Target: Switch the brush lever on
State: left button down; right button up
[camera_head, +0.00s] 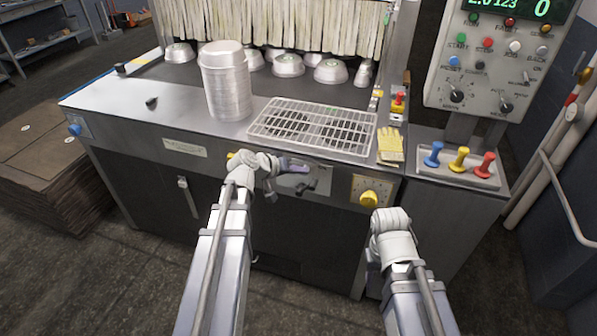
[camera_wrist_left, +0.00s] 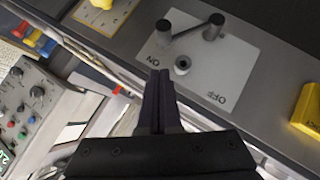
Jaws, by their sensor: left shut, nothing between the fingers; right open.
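The brush lever (camera_wrist_left: 190,31) is a dark bar with two black cylindrical ends, seen in the left wrist view on a light plate (camera_wrist_left: 235,60) marked ON and OFF. The lettering appears upside down. A round stud (camera_wrist_left: 183,66) sits between the two labels. My left gripper (camera_wrist_left: 158,74) is shut and empty, its fingertips near the ON side, apart from the lever in the picture. In the head view my left gripper (camera_head: 307,168) is over the plate (camera_head: 290,185) on the machine's front, partly covering it. My right arm's wrist shows, but its fingers are hidden.
Above the panel are a stack of pans (camera_head: 225,85), a wire rack (camera_head: 312,128) and yellow gloves (camera_head: 390,146). A yellow knob (camera_head: 369,199) is on the front panel, right of the plate. Coloured levers (camera_head: 459,160) and a control box (camera_head: 495,70) stand right.

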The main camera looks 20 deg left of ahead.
pick_arm(q)
jog(key=p+v, duration=0.4)
jog(key=v, duration=0.5)
jog(key=shift+s+r+p, duration=0.2)
jog(key=shift+r+p, duration=0.05)
jog(key=shift+p, duration=0.1)
jog(key=shift+d, duration=0.1)
jog(key=s+d+f+m+g, duration=0.2)
jog(key=s+d+f+g, duration=0.1)
jog(key=d, duration=0.4)
jog(key=s+d+f+m+g, duration=0.2)
jog(key=s+d+f+g, duration=0.1)
jog(key=d, duration=0.4)
jog(key=s+d+f+m+g+y, duration=0.2)
jog(key=s+d+y, duration=0.4)
jog(key=s, duration=0.4)
jog(key=shift+s+d+f+m+g+y, duration=0.2)
jog(key=shift+f+m+g+y, duration=0.2)
jog(key=shift+f+g, duration=0.45)
jog(key=shift+r, duration=0.2)
